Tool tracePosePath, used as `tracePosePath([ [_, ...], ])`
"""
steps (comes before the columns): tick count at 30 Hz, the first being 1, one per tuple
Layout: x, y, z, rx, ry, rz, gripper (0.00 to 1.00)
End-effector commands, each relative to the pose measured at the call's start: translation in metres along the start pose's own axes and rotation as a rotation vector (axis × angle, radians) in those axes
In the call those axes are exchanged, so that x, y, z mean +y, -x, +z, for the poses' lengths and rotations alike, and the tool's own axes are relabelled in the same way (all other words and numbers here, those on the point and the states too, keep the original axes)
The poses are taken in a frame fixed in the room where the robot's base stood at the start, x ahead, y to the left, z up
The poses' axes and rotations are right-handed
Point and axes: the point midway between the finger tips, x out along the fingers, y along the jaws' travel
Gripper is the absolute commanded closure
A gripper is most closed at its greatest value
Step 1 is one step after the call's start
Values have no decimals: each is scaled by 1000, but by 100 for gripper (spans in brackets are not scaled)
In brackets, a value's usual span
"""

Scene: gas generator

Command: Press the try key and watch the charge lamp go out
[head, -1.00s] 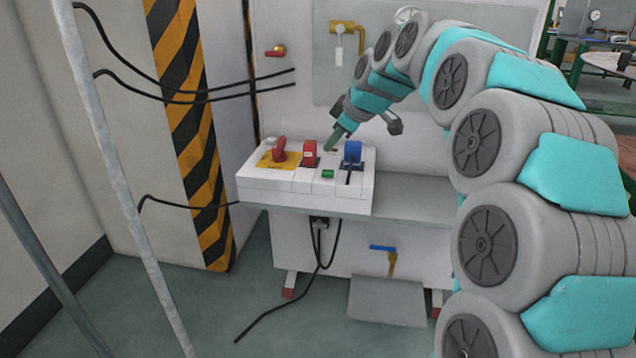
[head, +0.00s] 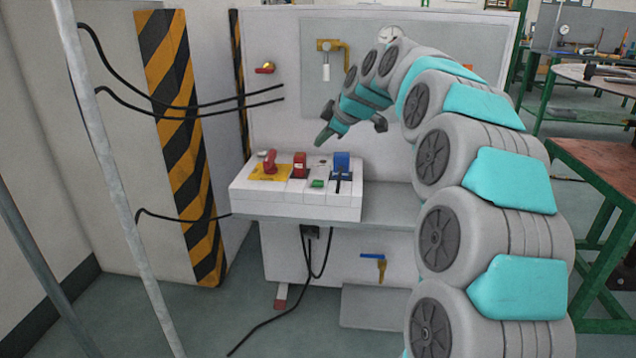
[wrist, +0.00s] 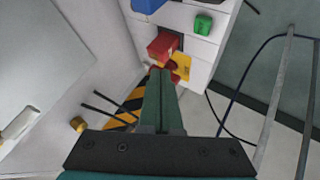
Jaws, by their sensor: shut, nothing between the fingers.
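A white control box (head: 290,204) stands on the shelf of the white machine. On its top are a green key (head: 317,184), a red rocker switch (head: 300,166), a blue switch (head: 341,163) and a red rotary handle (head: 270,163) on a yellow plate. No lettering is readable, so I cannot tell which is the try key or the charge lamp. My gripper (head: 322,138) is shut and empty, in the air above the back of the box.
The machine's back panel (head: 380,90) rises close behind my gripper, with a brass fitting (head: 334,47) and a small red-handled valve (head: 265,68). Black cables (head: 180,105) and a grey pole (head: 115,170) are on the left. A blue-handled tap (head: 373,257) is below the shelf.

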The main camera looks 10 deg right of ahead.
Motion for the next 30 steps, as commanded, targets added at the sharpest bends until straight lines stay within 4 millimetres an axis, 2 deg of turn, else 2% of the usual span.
tracePosePath([
  [16,-38,-50,36,0,-1,-4,100],
  [21,-42,-56,41,0,-1,-2,100],
  [30,-42,-56,41,-1,-1,-3,100],
])
